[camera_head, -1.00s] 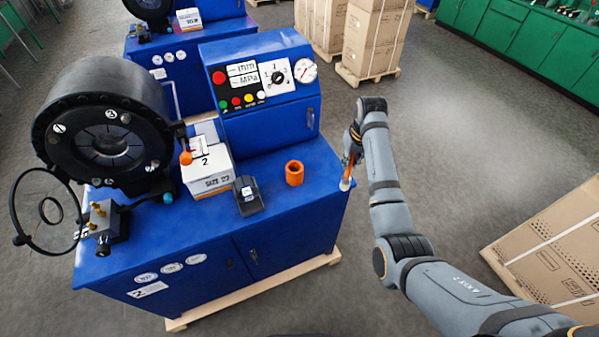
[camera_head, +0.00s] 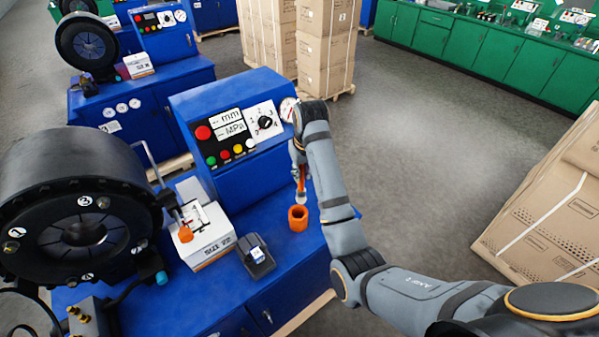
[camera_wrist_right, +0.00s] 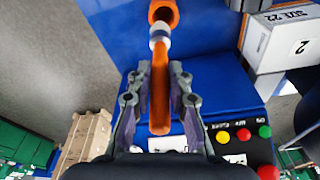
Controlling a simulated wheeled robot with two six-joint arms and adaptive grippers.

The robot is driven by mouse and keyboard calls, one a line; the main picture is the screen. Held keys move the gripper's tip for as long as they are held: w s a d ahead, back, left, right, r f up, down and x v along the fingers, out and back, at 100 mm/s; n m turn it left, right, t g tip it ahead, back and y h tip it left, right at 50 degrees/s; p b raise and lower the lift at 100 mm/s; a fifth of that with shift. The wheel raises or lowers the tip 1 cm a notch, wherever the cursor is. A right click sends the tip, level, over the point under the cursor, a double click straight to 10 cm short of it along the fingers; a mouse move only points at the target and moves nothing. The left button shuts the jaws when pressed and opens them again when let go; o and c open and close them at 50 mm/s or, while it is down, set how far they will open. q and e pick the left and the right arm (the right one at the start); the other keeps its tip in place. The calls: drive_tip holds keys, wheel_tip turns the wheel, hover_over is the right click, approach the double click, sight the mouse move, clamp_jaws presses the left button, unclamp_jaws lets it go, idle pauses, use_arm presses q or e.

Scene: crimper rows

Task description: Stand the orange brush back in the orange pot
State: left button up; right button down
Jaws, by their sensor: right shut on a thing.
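The orange pot (camera_head: 298,217) stands upright on the blue machine's top, near its right edge. Its open mouth shows at the top of the right wrist view (camera_wrist_right: 163,12). My right gripper (camera_head: 299,172) is shut on the orange brush (camera_head: 302,181). The brush hangs with its pale bristle end down, just above and behind the pot in the head view. In the right wrist view the brush (camera_wrist_right: 160,85) lies between the two fingers (camera_wrist_right: 158,85), its pale end (camera_wrist_right: 159,36) close to the pot's mouth. I cannot tell whether they touch. My left gripper is not in view.
A white box (camera_head: 204,236) and a small black device (camera_head: 256,256) stand left of the pot. The blue control panel (camera_head: 232,125) rises behind it. The big black crimper head (camera_head: 80,205) is at the left. Cartons (camera_head: 545,205) stand on the floor at the right.

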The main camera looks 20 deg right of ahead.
sight(299, 184)
drive_tip(key=f, duration=0.1)
drive_tip(key=a+f, duration=0.1)
drive_tip(key=w+f, duration=0.1)
drive_tip(key=shift+a+f+b, duration=0.25)
drive_tip(key=shift+b, duration=0.15)
drive_tip(key=shift+s+d+f, duration=0.1)
drive_tip(key=shift+d+f, duration=0.2)
drive_tip(key=shift+f, duration=0.95)
drive_tip(key=shift+a, duration=0.1)
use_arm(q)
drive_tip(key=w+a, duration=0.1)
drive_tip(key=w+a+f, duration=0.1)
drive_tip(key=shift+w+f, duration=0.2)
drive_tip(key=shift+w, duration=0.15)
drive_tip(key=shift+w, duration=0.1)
